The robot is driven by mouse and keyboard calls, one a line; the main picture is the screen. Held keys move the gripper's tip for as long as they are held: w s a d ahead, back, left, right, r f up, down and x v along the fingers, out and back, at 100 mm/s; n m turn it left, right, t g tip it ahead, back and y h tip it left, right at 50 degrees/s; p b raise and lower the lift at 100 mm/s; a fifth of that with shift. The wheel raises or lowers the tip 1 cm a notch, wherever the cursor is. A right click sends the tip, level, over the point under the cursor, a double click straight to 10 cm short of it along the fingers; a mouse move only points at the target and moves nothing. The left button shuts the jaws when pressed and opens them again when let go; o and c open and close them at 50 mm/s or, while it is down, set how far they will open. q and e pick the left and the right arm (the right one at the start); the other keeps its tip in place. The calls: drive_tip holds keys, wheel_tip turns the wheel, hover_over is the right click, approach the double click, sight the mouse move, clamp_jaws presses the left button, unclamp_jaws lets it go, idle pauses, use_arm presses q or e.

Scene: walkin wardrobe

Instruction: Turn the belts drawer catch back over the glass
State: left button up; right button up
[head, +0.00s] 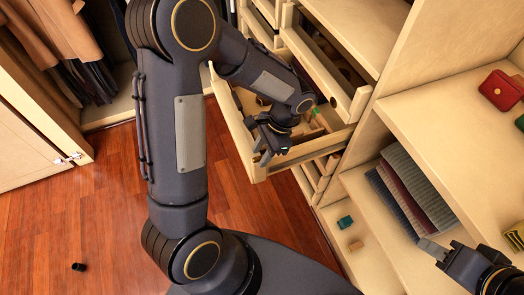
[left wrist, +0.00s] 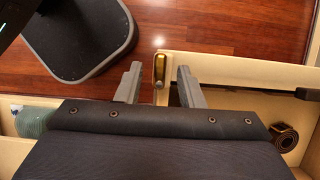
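A small brass catch (left wrist: 159,68) sits at the corner of a pale wooden drawer (left wrist: 215,68) in the left wrist view. In that picture its long side runs up and down. My left gripper (left wrist: 159,82) is open, with one finger on each side of the catch; I cannot tell whether either finger touches it. In the head view my left gripper (head: 263,156) is at the front of the open drawer (head: 310,150), and my arm hides part of it. The glass cannot be made out clearly. My right gripper (head: 433,250) is at the lower right, away from the drawer.
A rolled belt (left wrist: 285,137) lies at the right of the left wrist view. Folded cloths (head: 415,185), a red box (head: 502,90) and a small teal box (head: 345,222) are on shelves at the right. A black object (head: 79,267) lies on open floor.

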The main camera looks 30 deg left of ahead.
use_arm(q)
drive_tip(key=shift+c, duration=0.2)
clamp_jaws()
drive_tip(key=shift+m, duration=0.3)
drive_tip(key=m+t+y, duration=0.1)
drive_tip(key=m, duration=0.2)
drive_tip(key=m+t, duration=0.2)
drive_tip(key=m, duration=0.3)
drive_tip(key=shift+w, duration=0.15)
drive_tip(key=m, duration=0.2)
drive_tip(key=m+t, duration=0.1)
drive_tip(key=m, duration=0.1)
drive_tip(key=shift+w+m+t, duration=0.1)
drive_tip(key=shift+m+t, duration=0.2)
drive_tip(key=m+t, duration=0.1)
drive_tip(key=m, duration=0.3)
drive_tip(key=shift+w+m+t, duration=0.1)
drive_tip(key=shift+m+t, duration=0.2)
drive_tip(key=shift+t, duration=0.1)
drive_tip(key=shift+h, duration=0.3)
